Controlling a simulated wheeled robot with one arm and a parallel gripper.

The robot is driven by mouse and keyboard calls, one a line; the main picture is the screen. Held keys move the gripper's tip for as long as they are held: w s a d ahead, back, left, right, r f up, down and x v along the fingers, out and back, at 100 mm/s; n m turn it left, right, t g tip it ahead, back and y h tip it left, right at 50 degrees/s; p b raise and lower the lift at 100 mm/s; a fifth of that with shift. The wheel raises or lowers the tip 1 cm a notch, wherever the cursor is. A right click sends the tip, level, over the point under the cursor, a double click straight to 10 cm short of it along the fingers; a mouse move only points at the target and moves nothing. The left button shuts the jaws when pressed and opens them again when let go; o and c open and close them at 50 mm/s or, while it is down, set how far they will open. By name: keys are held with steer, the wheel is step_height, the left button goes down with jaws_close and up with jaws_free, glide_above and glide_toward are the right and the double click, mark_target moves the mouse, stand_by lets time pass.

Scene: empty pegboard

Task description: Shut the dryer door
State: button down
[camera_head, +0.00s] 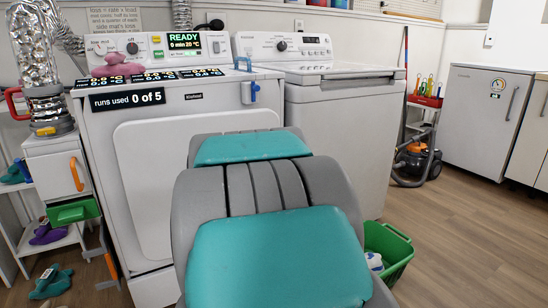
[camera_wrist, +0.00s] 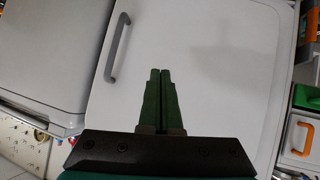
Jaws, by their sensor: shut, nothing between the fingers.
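In the head view the white dryer (camera_head: 100,118) stands at the left, with a lit READY display. Its white door (camera_head: 150,185) is a rounded panel on the front; my teal and grey arm hides its right part. I cannot tell whether a gap is left at its edge. In the wrist view the door (camera_wrist: 225,60) fills the middle, with a grey bar handle (camera_wrist: 119,48) at upper left. My gripper (camera_wrist: 160,72) has its green fingers together in front of the door panel, apart from the handle and empty. I cannot tell whether the fingertips touch the door. The arm hides my gripper in the head view.
A white washer (camera_head: 335,140) stands right of the dryer. A green basket (camera_head: 395,250) sits on the floor beside my arm. At the left is a small cabinet with an orange handle (camera_head: 76,174). A vacuum cleaner (camera_head: 415,163) stands farther back. The floor (camera_head: 470,235) at right is clear.

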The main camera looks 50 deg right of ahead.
steer(key=s+d+r+t+h+b, duration=0.15)
steer(key=s+d+t, duration=0.25)
steer(key=d, duration=0.6)
steer(key=s+d+r+t+h+b, duration=0.1)
steer(key=s+d+r+t+b, duration=0.15)
steer(key=d, duration=0.65)
steer(key=b+x, duration=0.2)
steer(key=x, duration=1.1)
steer(key=shift+w+d, duration=0.2)
steer(key=shift+w, duration=0.05)
steer(key=shift+t, duration=0.25)
steer(key=w+d+n+t+y+p, duration=0.1)
steer(key=w+d+p, duration=0.3)
steer(key=p, duration=0.7)
steer(key=shift+w+n+y, duration=0.3)
steer(key=shift+w+y, duration=0.55)
steer(key=shift+w, duration=0.3)
